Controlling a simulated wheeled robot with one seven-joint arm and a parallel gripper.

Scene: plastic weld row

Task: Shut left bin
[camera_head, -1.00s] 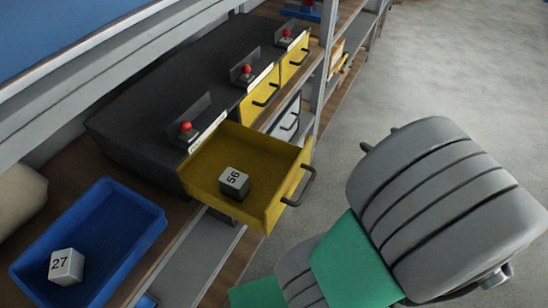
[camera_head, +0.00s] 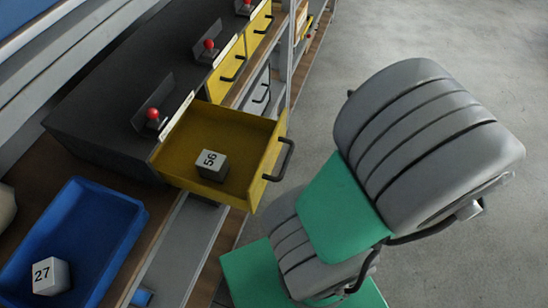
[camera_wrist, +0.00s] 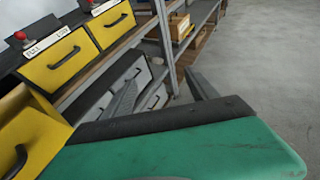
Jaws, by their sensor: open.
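The left bin is a yellow drawer (camera_head: 270,178) pulled well out of the dark cabinet, with a curved dark handle (camera_head: 287,160) on its front. A grey cube marked 56 (camera_head: 212,164) lies inside it. In the wrist view, part of the open bin (camera_wrist: 28,128) and its handle (camera_wrist: 14,163) show at the lower left edge. My gripper's two grey fingers (camera_wrist: 163,92) are spread apart and empty in the wrist view, pointing past the bin's right side. In the head view my grey and green arm stands right of the bin, apart from the handle, and hides most of the gripper.
Two more yellow drawers (camera_head: 227,78) farther along the row are shut, with grey drawers (camera_head: 258,93) below. Red knobs (camera_head: 153,114) stand on top. A blue tray (camera_head: 122,204) with a white cube marked 27 (camera_head: 50,276) sits at left. The floor (camera_head: 440,40) at right is clear.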

